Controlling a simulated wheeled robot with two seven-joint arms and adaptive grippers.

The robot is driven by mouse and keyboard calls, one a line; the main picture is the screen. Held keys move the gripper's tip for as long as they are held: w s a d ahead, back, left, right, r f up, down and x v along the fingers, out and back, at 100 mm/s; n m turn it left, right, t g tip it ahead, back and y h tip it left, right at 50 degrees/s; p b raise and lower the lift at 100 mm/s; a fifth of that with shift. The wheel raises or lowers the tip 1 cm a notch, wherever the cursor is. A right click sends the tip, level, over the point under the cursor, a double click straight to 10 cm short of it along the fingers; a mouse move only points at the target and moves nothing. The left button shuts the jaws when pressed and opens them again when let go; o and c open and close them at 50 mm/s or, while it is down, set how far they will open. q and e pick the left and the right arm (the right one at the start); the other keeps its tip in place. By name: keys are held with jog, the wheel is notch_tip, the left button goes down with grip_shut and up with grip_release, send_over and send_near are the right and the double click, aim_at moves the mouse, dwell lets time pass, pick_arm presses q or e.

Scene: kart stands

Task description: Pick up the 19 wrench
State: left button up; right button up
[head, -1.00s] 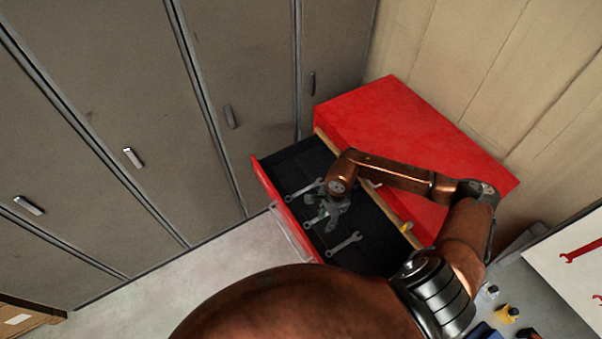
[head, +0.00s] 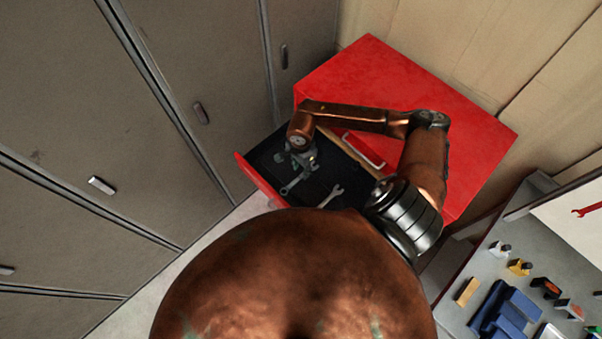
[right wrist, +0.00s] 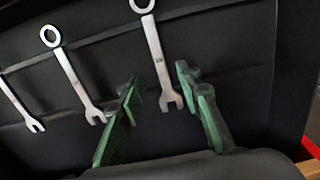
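Several grey wrenches lie in the open, dark-lined drawer (head: 262,160). In the right wrist view a wrench (right wrist: 155,50) with a small, unreadable mark on its shaft lies with its open jaw between my right gripper's (right wrist: 160,90) green-padded fingers. The fingers stand apart, with gaps to both sides of the wrench. Two more wrenches, a middle one (right wrist: 70,70) and a left one (right wrist: 20,105), lie to the left. In the head view my right gripper (head: 303,160) is low over the drawer's far-left end, partly hiding a wrench. I cannot tell which is the 19. My left gripper is not in view.
The red cabinet (head: 440,120) stands behind the drawer, against a wooden wall. Grey lockers (head: 150,90) stand close on the left. A grey bench (head: 465,310) with small parts and blue blocks (head: 505,310) is at the right.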

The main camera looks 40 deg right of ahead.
aim_at(301, 176)
jog(key=shift+d+f+p, duration=0.1)
jog(key=shift+f+p, duration=0.3)
jog(key=shift+f, duration=1.65)
jog(key=shift+c, duration=0.3)
grip_shut()
